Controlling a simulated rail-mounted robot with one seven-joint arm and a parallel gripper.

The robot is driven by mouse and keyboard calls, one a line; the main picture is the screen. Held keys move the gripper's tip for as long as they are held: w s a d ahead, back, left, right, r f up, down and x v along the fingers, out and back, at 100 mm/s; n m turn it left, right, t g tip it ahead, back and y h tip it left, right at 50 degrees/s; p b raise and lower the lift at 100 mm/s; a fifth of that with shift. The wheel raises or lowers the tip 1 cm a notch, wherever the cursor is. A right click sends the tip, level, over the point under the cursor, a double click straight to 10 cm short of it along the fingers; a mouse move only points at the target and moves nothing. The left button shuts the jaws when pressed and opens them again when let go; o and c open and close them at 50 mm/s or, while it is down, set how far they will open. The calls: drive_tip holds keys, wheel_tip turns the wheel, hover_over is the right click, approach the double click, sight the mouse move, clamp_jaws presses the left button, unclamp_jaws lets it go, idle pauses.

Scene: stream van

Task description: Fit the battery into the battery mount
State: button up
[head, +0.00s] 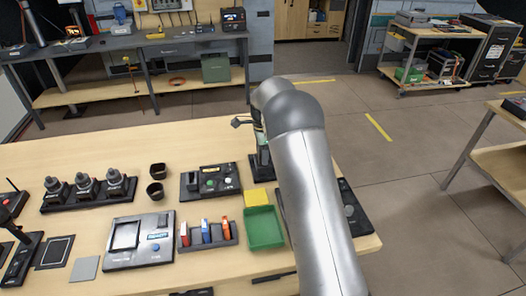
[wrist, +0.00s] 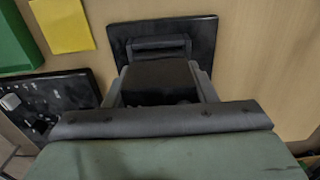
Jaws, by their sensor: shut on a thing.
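My gripper (wrist: 157,72) is shut on the battery (wrist: 160,84), a dark block between its two grey fingers in the wrist view. The battery mount (wrist: 202,38), a black plate with a raised grey bracket, lies on the table just beyond the fingertips. The battery is over or against the mount; whether it is seated I cannot tell. In the head view my arm hides most of the gripper and the battery. A black base (head: 262,168), which looks like the mount, shows at the arm's left edge.
A green tray (head: 264,229) and a yellow pad (head: 257,198) lie close by on the table. A black panel with knobs (head: 351,212) is partly behind my arm. A control box (head: 210,181) and a rack with coloured items (head: 208,236) stand to the left.

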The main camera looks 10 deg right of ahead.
drive_tip(key=shift+f+b, duration=0.3)
drive_tip(key=shift+f, duration=0.25)
drive_tip(key=o, duration=1.4)
drive_tip(key=shift+c, duration=0.2)
wheel_tip(320, 180, up, 17)
drive_tip(key=b, duration=0.1)
drive_tip(key=shift+r+b, duration=0.2)
drive_tip(key=shift+b, duration=0.15)
